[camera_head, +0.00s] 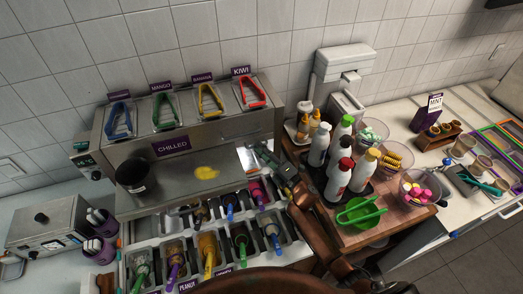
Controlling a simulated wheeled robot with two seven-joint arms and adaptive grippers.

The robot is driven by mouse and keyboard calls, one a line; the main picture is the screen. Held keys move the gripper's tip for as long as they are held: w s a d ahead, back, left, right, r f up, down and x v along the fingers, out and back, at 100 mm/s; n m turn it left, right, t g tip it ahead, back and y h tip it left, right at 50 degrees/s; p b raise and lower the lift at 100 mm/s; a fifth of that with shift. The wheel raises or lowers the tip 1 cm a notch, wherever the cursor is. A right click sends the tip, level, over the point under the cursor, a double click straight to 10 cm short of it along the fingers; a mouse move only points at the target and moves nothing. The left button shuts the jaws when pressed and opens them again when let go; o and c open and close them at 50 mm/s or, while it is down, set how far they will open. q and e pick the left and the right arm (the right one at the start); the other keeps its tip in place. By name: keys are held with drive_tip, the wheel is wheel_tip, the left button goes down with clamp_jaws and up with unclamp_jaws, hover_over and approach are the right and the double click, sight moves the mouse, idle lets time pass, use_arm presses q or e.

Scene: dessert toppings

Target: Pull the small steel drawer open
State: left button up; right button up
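The steel unit marked CHILLED (190,188) stands at the middle left, above a white topping tray. I cannot pick out a separate small steel drawer for certain. My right arm rises from the bottom centre, and its gripper (263,158) is at the right end of the steel unit, close to a bright pale panel (244,158). The gripper is small and partly lost against the steel, so I cannot tell whether its fingers are open or touching anything. My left gripper is not in view.
Several topping tubs with coloured tongs (162,112) sit along the unit's top. The white tray (142,243) below holds several coloured-handled utensils. A wooden board (352,238) with bottles and bowls stands close right of my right arm. A steel box (45,227) stands left.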

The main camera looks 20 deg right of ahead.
drive_tip(key=shift+c, duration=0.4)
clamp_jaws()
